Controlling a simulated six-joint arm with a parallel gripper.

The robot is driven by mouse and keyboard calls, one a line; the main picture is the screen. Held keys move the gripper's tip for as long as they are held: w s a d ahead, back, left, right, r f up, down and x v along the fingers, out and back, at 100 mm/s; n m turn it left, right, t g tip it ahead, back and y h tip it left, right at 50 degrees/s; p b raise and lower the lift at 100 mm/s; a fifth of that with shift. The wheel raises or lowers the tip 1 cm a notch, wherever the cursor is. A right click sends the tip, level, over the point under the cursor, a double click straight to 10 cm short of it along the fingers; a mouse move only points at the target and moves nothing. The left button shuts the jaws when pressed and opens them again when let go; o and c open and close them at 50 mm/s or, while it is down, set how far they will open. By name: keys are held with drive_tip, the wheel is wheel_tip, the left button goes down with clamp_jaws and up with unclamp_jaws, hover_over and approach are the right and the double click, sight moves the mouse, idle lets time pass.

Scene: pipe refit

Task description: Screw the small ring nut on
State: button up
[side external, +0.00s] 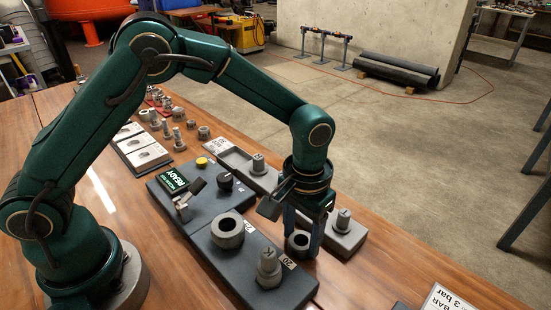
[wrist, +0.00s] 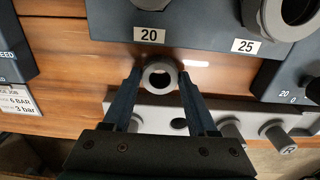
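The small ring nut (side external: 298,241) is a grey ring with a wide hole. It sits between the two fingertips of my gripper (side external: 305,238). In the wrist view the ring nut (wrist: 159,67) fills the gap between the fingertips, and my gripper (wrist: 159,78) appears shut on it. It shows over a strip of wood between the dark fixture (side external: 215,262) and the grey tray; its exact height is unclear. A grey fitting (side external: 268,266) stands upright on the fixture by the "20" label (wrist: 149,35), left of my gripper in the side view.
A larger grey ring (side external: 227,231) sits by the "25" label (wrist: 246,45). The grey tray (wrist: 105,113) holds upright marked pegs (side external: 343,220). A dark control panel with a lit "READY" sign (side external: 172,181) lies behind the fixture. Several loose fittings stand farther back.

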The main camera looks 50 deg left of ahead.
drive_tip(key=shift+r, duration=0.1)
drive_tip(key=shift+r, duration=1.4)
drive_tip(key=shift+r, duration=0.15)
drive_tip(key=shift+r, duration=1.15)
wheel_tip(320, 180, up, 8)
hover_over(269, 252)
drive_tip(key=shift+w, duration=0.1)
drive_tip(key=shift+f, duration=2)
